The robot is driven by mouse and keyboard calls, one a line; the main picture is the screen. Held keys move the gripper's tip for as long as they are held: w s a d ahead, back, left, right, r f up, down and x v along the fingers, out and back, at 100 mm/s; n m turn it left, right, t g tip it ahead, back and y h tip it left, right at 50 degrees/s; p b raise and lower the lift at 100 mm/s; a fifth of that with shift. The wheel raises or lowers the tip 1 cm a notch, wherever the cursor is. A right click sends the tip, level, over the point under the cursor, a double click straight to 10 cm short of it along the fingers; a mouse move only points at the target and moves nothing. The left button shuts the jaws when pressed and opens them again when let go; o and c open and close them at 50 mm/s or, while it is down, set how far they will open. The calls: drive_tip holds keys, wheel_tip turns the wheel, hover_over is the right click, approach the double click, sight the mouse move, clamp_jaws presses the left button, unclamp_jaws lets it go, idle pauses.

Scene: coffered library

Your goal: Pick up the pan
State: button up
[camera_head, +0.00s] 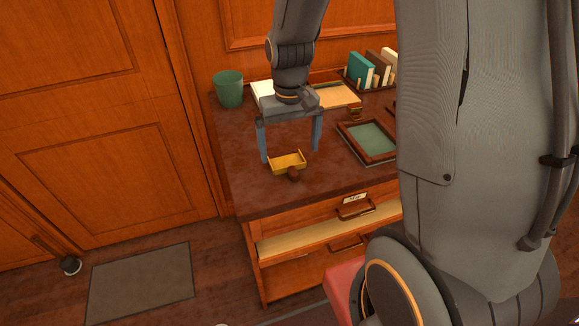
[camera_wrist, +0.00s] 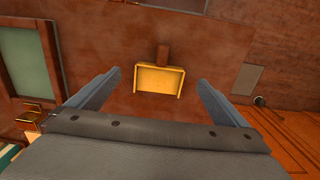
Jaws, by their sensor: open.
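The pan is a small yellow, shallow, square-sided pan (camera_head: 288,164) with a short brown handle, lying on the dark wooden cabinet top near its front edge. In the wrist view the pan (camera_wrist: 159,80) is ahead of the fingers, centred between them, with its handle pointing away. My gripper (camera_head: 291,154) is open above the pan, with one finger to each side in the head view. In the wrist view my gripper (camera_wrist: 158,82) is empty and its fingers appear apart from the pan.
A green cup (camera_head: 229,89) stands at the back left. A framed green tray (camera_head: 369,141) lies to the right of the pan. Several books (camera_head: 361,70) stand in a rack behind. A drawer (camera_head: 322,232) below is partly open. The cabinet top left of the pan is clear.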

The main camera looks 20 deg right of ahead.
sight(289, 159)
drive_tip(key=shift+w+f+p, duration=0.15)
drive_tip(key=shift+f+p, duration=0.7)
drive_tip(key=shift+f, duration=1.75)
drive_tip(key=c, duration=1.1)
drive_tip(key=shift+r, duration=0.1)
